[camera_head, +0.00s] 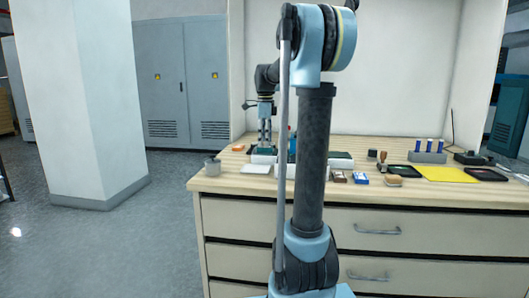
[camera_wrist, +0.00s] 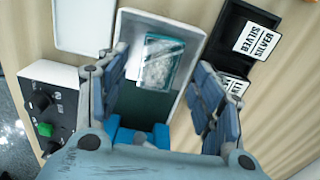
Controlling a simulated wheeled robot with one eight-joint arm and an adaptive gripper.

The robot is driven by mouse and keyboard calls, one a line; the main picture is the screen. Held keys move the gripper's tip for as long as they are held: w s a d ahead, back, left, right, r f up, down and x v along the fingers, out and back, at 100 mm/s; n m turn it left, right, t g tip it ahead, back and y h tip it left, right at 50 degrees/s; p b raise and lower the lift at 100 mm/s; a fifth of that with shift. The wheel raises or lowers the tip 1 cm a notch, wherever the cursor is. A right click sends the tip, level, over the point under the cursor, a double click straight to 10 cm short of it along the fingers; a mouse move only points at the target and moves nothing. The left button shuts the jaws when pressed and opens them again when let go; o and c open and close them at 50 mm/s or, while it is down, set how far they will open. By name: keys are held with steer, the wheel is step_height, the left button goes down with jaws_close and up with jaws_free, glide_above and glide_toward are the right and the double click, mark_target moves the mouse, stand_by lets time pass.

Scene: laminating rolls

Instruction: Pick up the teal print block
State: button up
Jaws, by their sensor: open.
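A teal-edged block with a clear, pale-printed face (camera_wrist: 160,64), which I take for the teal print block, lies in a white-rimmed tray with a dark green floor (camera_wrist: 145,106) in the wrist view. My gripper (camera_wrist: 162,60) is open, with one blue-padded finger on each side of the block in the picture. I cannot tell how far above it the fingertips are. In the head view my gripper (camera_head: 265,142) points down over the left part of the bench. My own arm hides part of the bench there, and I cannot make out the block.
In the wrist view a control box with knobs and a green button (camera_wrist: 46,125) is left of the tray. A black case with white labels (camera_wrist: 243,40) is on the right. On the wooden bench (camera_head: 235,184) a yellow sheet (camera_head: 447,174) and several small items lie right.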

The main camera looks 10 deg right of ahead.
steer(key=shift+f, duration=1.25)
steer(key=shift+c, duration=0.6)
steer(key=c, duration=1)
